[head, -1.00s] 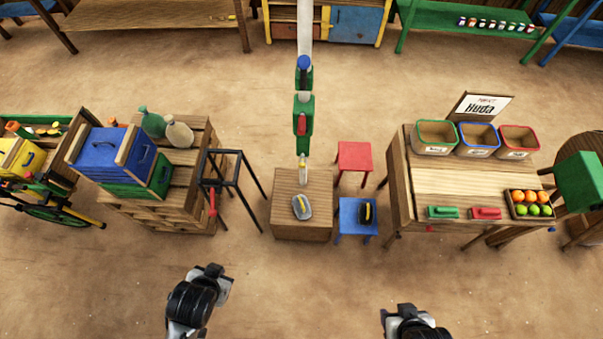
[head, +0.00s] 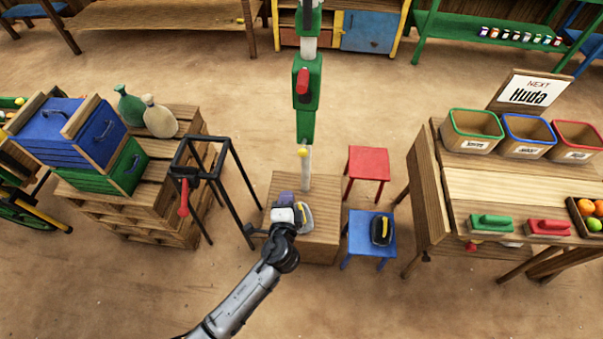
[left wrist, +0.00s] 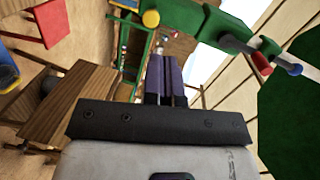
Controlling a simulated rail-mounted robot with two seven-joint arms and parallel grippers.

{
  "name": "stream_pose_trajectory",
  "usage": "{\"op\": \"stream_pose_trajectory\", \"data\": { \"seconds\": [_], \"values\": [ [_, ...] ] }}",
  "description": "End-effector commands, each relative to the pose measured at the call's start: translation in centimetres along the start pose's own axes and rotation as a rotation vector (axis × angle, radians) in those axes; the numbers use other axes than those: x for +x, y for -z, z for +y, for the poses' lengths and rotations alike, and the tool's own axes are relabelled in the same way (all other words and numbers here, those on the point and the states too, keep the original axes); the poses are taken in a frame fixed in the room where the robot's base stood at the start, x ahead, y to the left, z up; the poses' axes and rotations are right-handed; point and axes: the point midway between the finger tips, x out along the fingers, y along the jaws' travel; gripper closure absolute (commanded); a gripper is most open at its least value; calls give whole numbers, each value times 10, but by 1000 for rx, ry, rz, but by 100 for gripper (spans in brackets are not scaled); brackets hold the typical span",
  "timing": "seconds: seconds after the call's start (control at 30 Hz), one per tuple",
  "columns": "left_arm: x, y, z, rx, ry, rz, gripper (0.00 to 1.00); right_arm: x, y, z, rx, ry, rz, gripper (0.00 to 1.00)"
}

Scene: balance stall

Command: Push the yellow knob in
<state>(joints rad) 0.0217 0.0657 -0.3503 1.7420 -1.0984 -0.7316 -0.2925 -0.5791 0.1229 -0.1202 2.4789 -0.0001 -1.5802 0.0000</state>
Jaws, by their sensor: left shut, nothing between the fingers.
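The yellow knob (head: 303,152) is a small round ball on the lower part of an upright green and pale post (head: 305,120), above a wooden block. In the left wrist view the yellow knob (left wrist: 151,18) shows near the top, a little left of the fingers and on a green part. My left gripper (head: 284,197) is shut and empty. In the head view it lies below and left of the knob, over the block, apart from the knob. Its purple fingers (left wrist: 166,78) point up in the left wrist view. My right gripper is out of view.
The wooden block (head: 292,249) carries a grey object with a yellow handle (head: 306,217), partly hidden by my left gripper. A black stand (head: 240,170) is left of it. Red (head: 368,163) and blue (head: 357,222) stools are right of it.

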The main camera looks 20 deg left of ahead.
Motion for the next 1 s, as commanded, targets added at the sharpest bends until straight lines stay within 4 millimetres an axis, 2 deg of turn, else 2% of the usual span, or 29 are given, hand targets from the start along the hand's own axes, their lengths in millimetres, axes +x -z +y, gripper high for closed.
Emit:
{"op": "stream_pose_trajectory", "data": {
  "seconds": [0.03, 0.1, 0.33, 0.47, 0.8, 1.0],
  "values": [
    [7, 5, 14, 29, 20, 17, 100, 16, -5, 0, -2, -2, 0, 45],
    [12, 11, 18, 66, 43, 37, 100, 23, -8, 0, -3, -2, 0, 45],
    [25, 21, 23, 127, 81, 68, 100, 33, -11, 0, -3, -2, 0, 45],
    [41, 23, 21, 132, 85, 71, 100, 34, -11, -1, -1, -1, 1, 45],
    [104, 28, 17, 129, 82, 69, 100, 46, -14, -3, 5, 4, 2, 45],
    [134, 30, 14, 129, 82, 68, 100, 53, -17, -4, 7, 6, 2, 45]
  ]
}}
